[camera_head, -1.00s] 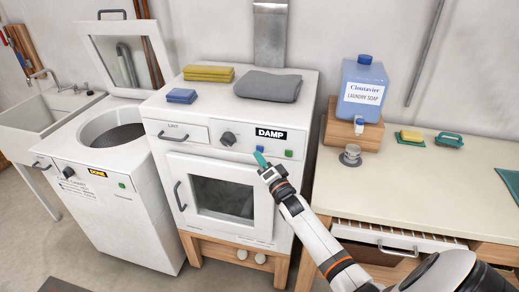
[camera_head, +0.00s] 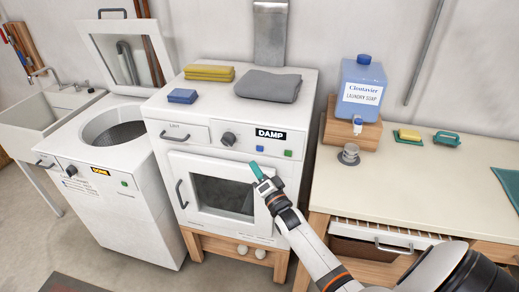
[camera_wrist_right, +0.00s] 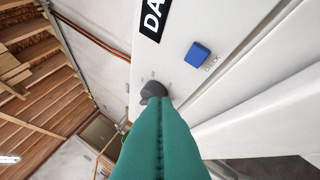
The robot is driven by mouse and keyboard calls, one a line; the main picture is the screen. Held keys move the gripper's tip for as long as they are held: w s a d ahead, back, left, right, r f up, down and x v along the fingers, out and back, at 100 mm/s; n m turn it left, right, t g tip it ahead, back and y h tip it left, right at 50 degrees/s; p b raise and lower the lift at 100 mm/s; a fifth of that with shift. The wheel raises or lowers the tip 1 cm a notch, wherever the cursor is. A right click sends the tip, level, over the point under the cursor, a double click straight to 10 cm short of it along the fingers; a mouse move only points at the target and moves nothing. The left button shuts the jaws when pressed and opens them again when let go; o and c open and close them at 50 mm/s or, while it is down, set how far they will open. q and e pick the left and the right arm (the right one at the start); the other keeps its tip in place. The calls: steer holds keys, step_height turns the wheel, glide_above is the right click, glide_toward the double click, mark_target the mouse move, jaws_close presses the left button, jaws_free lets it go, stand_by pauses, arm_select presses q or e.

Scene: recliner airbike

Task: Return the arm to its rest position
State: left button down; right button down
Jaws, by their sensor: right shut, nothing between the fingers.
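My right arm (camera_head: 305,240) comes in from the lower right in the head view. Its gripper (camera_head: 256,169) has teal fingers and is shut and empty. The fingers show in front of the upper door area of the white dryer (camera_head: 205,130), below its panel with the "DAMP" display (camera_head: 270,134). In the right wrist view the shut teal fingers (camera_wrist_right: 160,140) fill the lower middle. The blue button (camera_wrist_right: 198,54) and the dark knob (camera_wrist_right: 154,90) are beyond them, with no contact visible. My left gripper is not in view.
The worktop (camera_head: 430,185) at right holds a soap jug (camera_head: 362,92) on a wooden stand, a metal cup (camera_head: 349,154) and sponges. A drawer (camera_head: 390,242) below it is partly open. Folded cloths (camera_head: 268,86) lie on the dryer. The open-lid washer (camera_head: 110,190) stands left.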

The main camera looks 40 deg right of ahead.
steer(key=shift+f, duration=0.1)
stand_by(0.4)
steer(key=s+a+f+n+g+b, duration=0.1)
steer(key=s+a+f+n+g, duration=0.15)
steer(key=s+f, duration=0.65)
steer(key=s+a+f+n+g+y+b, duration=0.1)
steer(key=s+a+f+n+g, duration=0.2)
steer(key=f, duration=1.2)
steer(key=s+a+f+n+g, duration=0.2)
steer(key=s+f+g, duration=0.35)
steer(key=f, duration=0.65)
steer(key=s+a+f+n+g, duration=0.2)
steer(key=s+f, duration=0.3)
steer(key=s, duration=0.6)
steer(key=s+a+f+n+g+b, duration=0.1)
steer(key=s+a+f+n+g, duration=0.1)
steer(key=s+f, duration=0.4)
steer(key=s+a+f+n+g+b, duration=0.1)
steer(key=s+a+f+n+g, duration=0.1)
steer(key=s, duration=1.4)
step_height(320, 180, down, 4)
steer(key=n+g, duration=0.1)
steer(key=g, duration=0.1)
steer(key=shift+s+r+n+g+y, duration=0.2)
steer(key=shift+n+g+y, duration=0.1)
steer(key=shift+n+y, duration=0.1)
